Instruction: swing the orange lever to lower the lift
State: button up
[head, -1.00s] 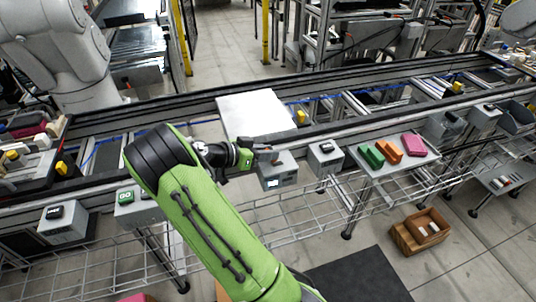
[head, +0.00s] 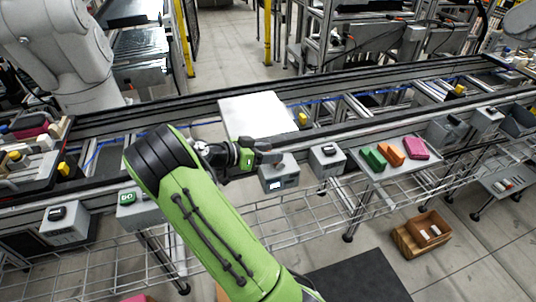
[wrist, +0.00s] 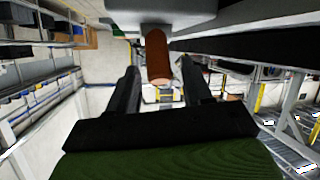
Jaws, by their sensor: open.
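The orange lever (wrist: 158,58) shows in the wrist view as a short orange-brown bar. It sticks out from a light grey housing (wrist: 175,14) toward my open fingers. My gripper (wrist: 160,85) is open, with one dark finger on each side of the lever's near end and gaps visible beside it. In the head view my gripper (head: 272,156) is at the top of a grey control box (head: 279,178) on the conveyor's front edge, and it hides the lever there. A pale flat plate (head: 254,114), perhaps on the lift, lies on the conveyor behind my gripper.
Another grey box (head: 327,160) stands close to the right. Beyond it, a shelf (head: 408,162) holds green, orange and pink pieces. Two more grey boxes stand at left, one with a green mark (head: 127,198).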

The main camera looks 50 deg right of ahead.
notch_tip(320, 180, up, 9)
jog(key=shift+r+p, duration=0.1)
jog(key=shift+p, duration=1.05)
jog(key=s+a+r+n+t+y+p, duration=0.2)
jog(key=s+a+r+n+t+y, duration=0.1)
jog(key=a, duration=0.7)
jog(key=s+a+r+n+t+y+p, duration=0.2)
jog(key=s+a+r+n+t+y, duration=0.1)
jog(key=s+a+n, duration=0.4)
jog(key=s+a+r+n+t+y+p, duration=0.1)
jog(key=s+a+r+n+t+y, duration=0.2)
jog(key=a+n+y, duration=0.4)
jog(key=s+a+n+t, duration=0.1)
jog(key=s+a+n, duration=0.1)
jog(key=a, duration=0.3)
jog(key=shift+a+r+n+p, duration=0.2)
jog(key=shift+a+n+p, duration=0.2)
jog(key=shift+s, duration=0.1)
dwell(0.4)
